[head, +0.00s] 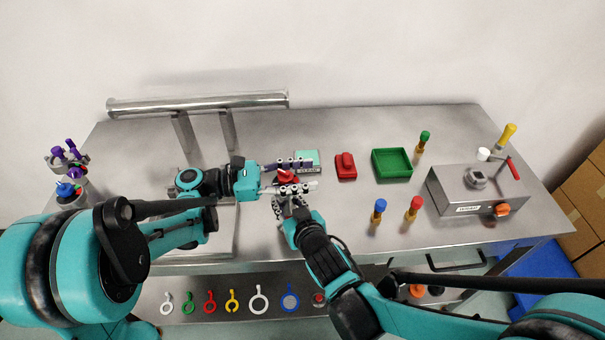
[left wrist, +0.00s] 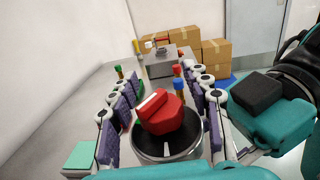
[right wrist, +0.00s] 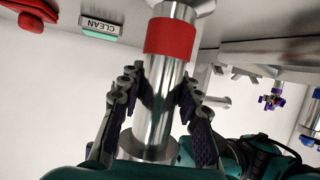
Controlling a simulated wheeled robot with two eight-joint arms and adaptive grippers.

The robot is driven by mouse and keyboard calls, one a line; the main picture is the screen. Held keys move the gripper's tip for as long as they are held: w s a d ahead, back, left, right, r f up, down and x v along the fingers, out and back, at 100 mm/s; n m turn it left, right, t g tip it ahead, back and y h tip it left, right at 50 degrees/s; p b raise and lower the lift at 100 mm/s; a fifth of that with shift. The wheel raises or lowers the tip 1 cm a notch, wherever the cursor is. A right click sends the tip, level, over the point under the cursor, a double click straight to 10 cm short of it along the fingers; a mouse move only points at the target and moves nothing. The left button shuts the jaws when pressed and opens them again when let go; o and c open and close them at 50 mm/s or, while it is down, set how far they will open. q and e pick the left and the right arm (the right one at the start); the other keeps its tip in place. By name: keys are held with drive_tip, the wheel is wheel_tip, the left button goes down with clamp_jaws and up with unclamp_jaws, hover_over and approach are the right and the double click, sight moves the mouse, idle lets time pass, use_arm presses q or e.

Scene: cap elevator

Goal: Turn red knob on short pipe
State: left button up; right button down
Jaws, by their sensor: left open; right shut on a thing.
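The red knob (left wrist: 162,112) has a white line on top and sits on a round metal base in the left wrist view. It also shows in the head view (head: 287,176). My left gripper (head: 308,175) is open, with its purple-padded fingers on both sides of the knob and a gap at each side. The short metal pipe (right wrist: 158,134) has a red band (right wrist: 170,38) in the right wrist view. My right gripper (right wrist: 158,90) is shut on the pipe, one finger on each side, below the band. In the head view the pipe is mostly hidden by the grippers.
A red block (head: 346,170) and a green tray (head: 392,163) lie to the right. Several coloured bottles and a grey metal box (head: 466,192) stand farther right. A long horizontal pipe (head: 190,104) is at the back left. Coloured rings hang along the front.

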use_arm(q)
clamp_jaws()
drive_tip(key=m+g, duration=0.1)
drive_tip(key=g, duration=0.1)
drive_tip(key=s+m+g, duration=0.1)
drive_tip(key=m+g, duration=0.1)
drive_tip(key=g, duration=0.1)
drive_tip(key=m+g+y, duration=0.1)
drive_tip(key=m+g, duration=0.1)
drive_tip(key=shift+s+a+g, duration=0.1)
drive_tip(key=shift+s+g, duration=0.15)
drive_tip(key=shift+g, duration=0.05)
unclamp_jaws()
